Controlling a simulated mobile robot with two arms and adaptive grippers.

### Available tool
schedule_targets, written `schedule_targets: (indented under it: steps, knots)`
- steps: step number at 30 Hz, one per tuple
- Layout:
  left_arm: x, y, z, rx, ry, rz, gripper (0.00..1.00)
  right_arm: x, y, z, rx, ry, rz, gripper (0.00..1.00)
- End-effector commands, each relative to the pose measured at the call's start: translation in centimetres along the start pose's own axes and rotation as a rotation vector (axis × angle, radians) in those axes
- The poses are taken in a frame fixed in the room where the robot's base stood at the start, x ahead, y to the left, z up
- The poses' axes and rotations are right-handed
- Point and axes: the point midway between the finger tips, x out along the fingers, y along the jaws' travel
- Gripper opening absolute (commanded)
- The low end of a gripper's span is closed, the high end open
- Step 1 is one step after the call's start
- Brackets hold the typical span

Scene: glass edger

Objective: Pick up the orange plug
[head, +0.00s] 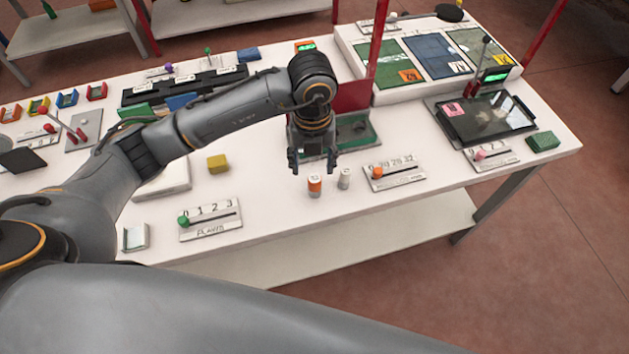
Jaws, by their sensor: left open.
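The orange plug (314,187) stands upright on the white table near its front edge. It is a short cylinder with an orange body and pale ends. My left gripper (312,168) is open, with its fingers pointing down, and looks to be just above and behind the plug. The gap between them is hard to judge, and nothing shows between the fingers. A similar white-grey plug (344,178) stands just to the right of the orange one. My right gripper is out of view.
A slider panel with an orange knob (394,174) lies right of the plugs. A numbered slider panel (210,221) lies left, and a yellow block (217,163) behind it. A green tray (358,132) and red post (377,50) stand behind the gripper. The front edge is close.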

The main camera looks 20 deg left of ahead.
Motion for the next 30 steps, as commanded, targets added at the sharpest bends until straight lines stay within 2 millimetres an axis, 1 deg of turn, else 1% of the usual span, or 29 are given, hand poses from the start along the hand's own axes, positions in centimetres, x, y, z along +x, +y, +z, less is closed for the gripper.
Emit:
schedule_targets:
  steps: [2, 4, 5, 7, 9, 12, 15, 18, 23, 26, 29, 30]
  knots:
    - [0.9, 0.0, 0.0, -0.002, 0.002, 0.001, 0.56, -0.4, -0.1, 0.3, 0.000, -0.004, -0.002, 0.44]
    - [1.5, 0.0, 0.0, 0.000, 0.000, 0.000, 0.56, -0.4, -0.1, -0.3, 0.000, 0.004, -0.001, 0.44]
    - [1.6, 0.0, 0.0, 0.000, 0.000, -0.001, 0.56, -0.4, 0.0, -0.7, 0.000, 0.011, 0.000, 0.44]
    - [2.0, 0.0, 0.0, 0.000, 0.001, 0.000, 0.56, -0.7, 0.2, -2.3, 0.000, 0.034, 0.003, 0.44]
    - [2.6, -0.1, 0.1, -0.001, 0.003, 0.000, 0.56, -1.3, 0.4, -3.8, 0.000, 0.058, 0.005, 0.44]
    - [4.0, -0.1, 0.2, -0.001, 0.004, 0.002, 0.56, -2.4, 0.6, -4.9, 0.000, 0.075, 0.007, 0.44]
    - [5.7, -0.2, 0.3, -0.001, 0.003, 0.000, 0.56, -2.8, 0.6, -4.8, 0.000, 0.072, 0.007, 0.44]
    - [6.6, -0.3, 0.3, 0.000, 0.001, -0.001, 0.56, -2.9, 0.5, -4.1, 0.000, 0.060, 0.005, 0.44]
    - [7.0, -0.3, 0.4, 0.001, -0.001, -0.002, 0.56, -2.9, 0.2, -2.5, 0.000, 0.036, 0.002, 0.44]
    - [7.0, -0.3, 0.4, 0.001, -0.001, -0.002, 0.56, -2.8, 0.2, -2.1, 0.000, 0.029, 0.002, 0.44]
    - [7.0, -0.3, 0.4, 0.001, -0.001, -0.002, 0.37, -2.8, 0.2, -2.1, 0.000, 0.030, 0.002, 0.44]
    - [7.0, -0.3, 0.4, 0.001, -0.001, -0.002, 0.29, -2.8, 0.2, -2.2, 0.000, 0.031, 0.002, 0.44]
